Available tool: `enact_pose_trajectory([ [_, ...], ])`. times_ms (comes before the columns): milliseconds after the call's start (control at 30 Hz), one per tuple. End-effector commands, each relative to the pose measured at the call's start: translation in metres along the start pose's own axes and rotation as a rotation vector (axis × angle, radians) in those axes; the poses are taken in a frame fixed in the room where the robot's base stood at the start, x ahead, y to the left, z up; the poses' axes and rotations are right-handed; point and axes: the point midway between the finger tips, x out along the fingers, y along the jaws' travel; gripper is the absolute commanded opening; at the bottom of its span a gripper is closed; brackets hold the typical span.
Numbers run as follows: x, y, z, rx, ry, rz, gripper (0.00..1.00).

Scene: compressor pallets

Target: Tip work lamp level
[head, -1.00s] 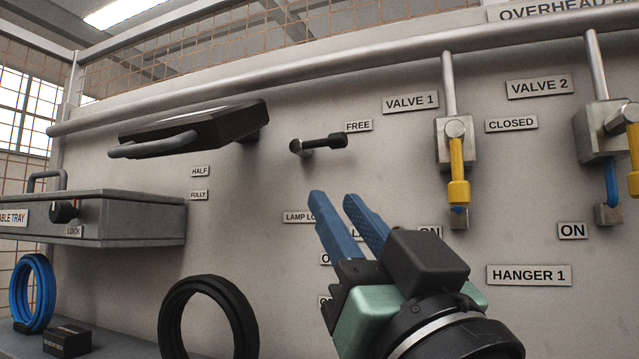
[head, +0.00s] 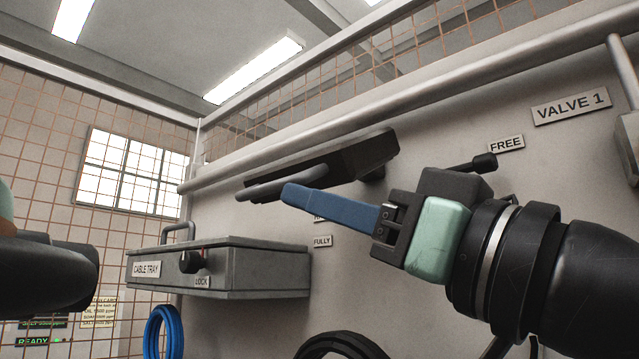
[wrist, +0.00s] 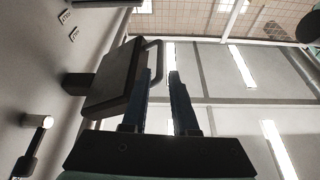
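The work lamp (head: 350,158) is a dark flat box on the wall with a grey bar handle (head: 262,188) along its front. It sits tilted in the head view. My gripper (head: 288,193) reaches in from the right, its blue fingers just below the handle. A black-knobbed lever (head: 482,162) beside the FREE label is partly hidden by my gripper.
A grey cable tray box (head: 235,268) with a lock knob juts from the wall below left. A blue hose coil (head: 163,330) and a black coil (head: 342,345) hang below. A rail (head: 420,97) runs above the lamp. Mesh fencing stands at left.

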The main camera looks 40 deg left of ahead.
Motion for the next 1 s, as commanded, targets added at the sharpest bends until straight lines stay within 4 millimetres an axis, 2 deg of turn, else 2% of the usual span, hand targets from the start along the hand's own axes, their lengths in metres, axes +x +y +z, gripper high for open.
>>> enact_pose_trajectory([
  [33, 0.014, -0.001, -0.004, 0.001, -0.001, -0.002, 0.27],
  [100, 0.028, -0.001, -0.004, 0.001, -0.001, -0.002, 0.27],
  [300, 0.060, 0.000, -0.003, 0.001, 0.001, 0.000, 0.27],
  [500, 0.073, 0.000, -0.001, 0.000, 0.001, 0.001, 0.27],
  [767, 0.074, 0.001, 0.000, 0.000, 0.002, 0.002, 0.27],
  [800, 0.074, 0.001, 0.000, 0.000, 0.002, 0.002, 0.25],
  [933, 0.074, 0.001, 0.000, 0.000, 0.002, 0.002, 0.02],
  [1000, 0.074, 0.001, 0.000, 0.000, 0.001, 0.002, 0.00],
])
